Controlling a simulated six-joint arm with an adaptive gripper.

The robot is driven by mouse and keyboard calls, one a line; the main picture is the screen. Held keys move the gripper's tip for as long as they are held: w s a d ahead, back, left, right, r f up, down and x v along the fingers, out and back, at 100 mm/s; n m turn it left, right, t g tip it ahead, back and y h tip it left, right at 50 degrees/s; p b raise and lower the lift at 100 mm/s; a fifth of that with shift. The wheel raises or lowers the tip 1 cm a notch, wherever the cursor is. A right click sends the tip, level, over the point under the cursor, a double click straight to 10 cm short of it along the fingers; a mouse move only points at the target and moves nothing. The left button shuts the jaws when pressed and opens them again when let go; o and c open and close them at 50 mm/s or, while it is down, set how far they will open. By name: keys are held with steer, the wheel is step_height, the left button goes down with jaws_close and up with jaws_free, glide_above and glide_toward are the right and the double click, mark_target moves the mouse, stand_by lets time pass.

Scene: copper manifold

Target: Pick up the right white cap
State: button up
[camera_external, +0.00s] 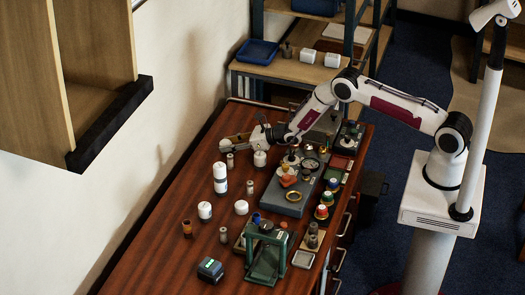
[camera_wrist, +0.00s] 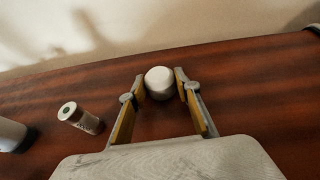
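A white cap (camera_wrist: 159,82) with a rounded top stands on the brown wooden table, between the fingertips of my gripper (camera_wrist: 160,84) in the wrist view. The fingers are open, one on each side of the cap; a narrow gap shows, and I cannot tell whether either tip touches it. Two other white caps, one at the left (camera_external: 205,210) and one in the middle (camera_external: 241,207), stand nearer the camera.
A small labelled cylinder (camera_wrist: 80,117) stands left of my gripper in the wrist view, with part of a white bottle (camera_wrist: 12,133) beyond it. The bottle (camera_external: 220,178) also shows outside. A grey plate (camera_external: 285,203) with parts and a green press (camera_external: 267,255) crowd the table.

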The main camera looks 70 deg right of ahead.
mark_target(229, 142)
steer(key=shift+r, duration=0.1)
stand_by(0.3)
steer(key=shift+r, duration=4.9)
